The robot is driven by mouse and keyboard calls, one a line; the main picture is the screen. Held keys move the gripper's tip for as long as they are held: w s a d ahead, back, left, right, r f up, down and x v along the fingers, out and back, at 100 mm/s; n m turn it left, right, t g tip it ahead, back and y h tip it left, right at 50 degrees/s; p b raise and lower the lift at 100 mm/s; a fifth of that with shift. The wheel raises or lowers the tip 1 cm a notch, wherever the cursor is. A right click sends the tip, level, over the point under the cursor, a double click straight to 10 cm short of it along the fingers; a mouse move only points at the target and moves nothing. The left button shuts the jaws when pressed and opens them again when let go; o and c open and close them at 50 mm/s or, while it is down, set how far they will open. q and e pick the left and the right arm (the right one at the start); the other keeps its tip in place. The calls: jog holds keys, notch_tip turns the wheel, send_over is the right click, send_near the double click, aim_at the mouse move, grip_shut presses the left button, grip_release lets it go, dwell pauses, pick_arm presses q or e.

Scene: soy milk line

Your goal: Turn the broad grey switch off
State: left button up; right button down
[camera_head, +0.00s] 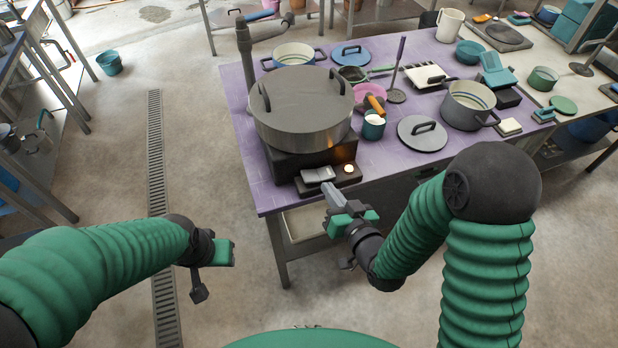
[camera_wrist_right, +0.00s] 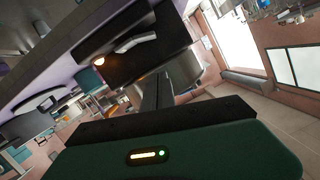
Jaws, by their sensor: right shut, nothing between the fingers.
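The broad grey switch (camera_head: 317,175) is a light grey rocker on the dark control box at the front of the burner, under the big lidded pot. A small lamp (camera_head: 348,168) beside it glows warm. In the right wrist view the switch (camera_wrist_right: 135,42) shows as a pale bar on the dark box, with the glowing lamp (camera_wrist_right: 98,61) to its left. My right gripper (camera_head: 328,188) is shut and empty, its tips just in front of the switch; I cannot tell whether they touch. My left gripper (camera_head: 215,268) hangs away from the table, its jaws unclear.
The big steel pot (camera_head: 302,125) stands on the burner at the purple table's (camera_head: 235,115) left side. A teal cup (camera_head: 373,126), a grey lid (camera_head: 422,134) and a grey pot (camera_head: 468,112) stand to its right. The floor left of the table is clear around the drain.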

send_over(304, 179)
jog(key=d, duration=0.2)
jog(key=shift+s+d+f+p, duration=0.1)
jog(key=shift+s+f+p, duration=0.05)
jog(key=shift+f, duration=0.4)
jog(key=shift+s+d+f+p, duration=0.1)
jog(key=shift+s+f+p, duration=0.05)
jog(key=shift+f, duration=0.4)
jog(key=f, duration=0.3)
jog(key=shift+s+a, duration=0.2)
jog(key=shift+a, duration=0.15)
jog(key=shift+a+f, duration=0.15)
jog(key=shift+f, duration=0.3)
jog(key=shift+s, duration=0.1)
jog(key=f+n+b, duration=0.1)
jog(key=a+n+b, duration=0.1)
jog(key=b, duration=0.1)
jog(key=shift+s+f+h, duration=0.15)
jog(key=shift+f+h, duration=0.25)
jog(key=shift+s+a+r, duration=0.1)
jog(key=shift+r, duration=0.05)
